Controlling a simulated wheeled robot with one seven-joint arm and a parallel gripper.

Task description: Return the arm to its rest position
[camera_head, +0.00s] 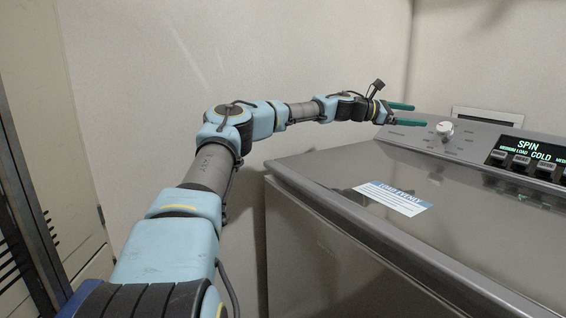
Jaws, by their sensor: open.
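My gripper (402,114) is at the end of my outstretched blue and grey arm. Its two green fingers are apart, with nothing seen between them. It hovers near the back left corner of the grey topload washer (330,240), close to the left end of the control panel (472,150). Whether the fingertips touch the panel cannot be told. The white knob (444,129) is a little to the right of and below the fingers in the picture. The washer's lid (320,170) is shut.
A blue and white label (394,198) lies on the lid. The panel display (534,150) reads SPIN and COLD. A plain wall (290,50) stands behind the arm. A dark-framed panel (25,200) is at the far left. A narrow gap separates wall and washer.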

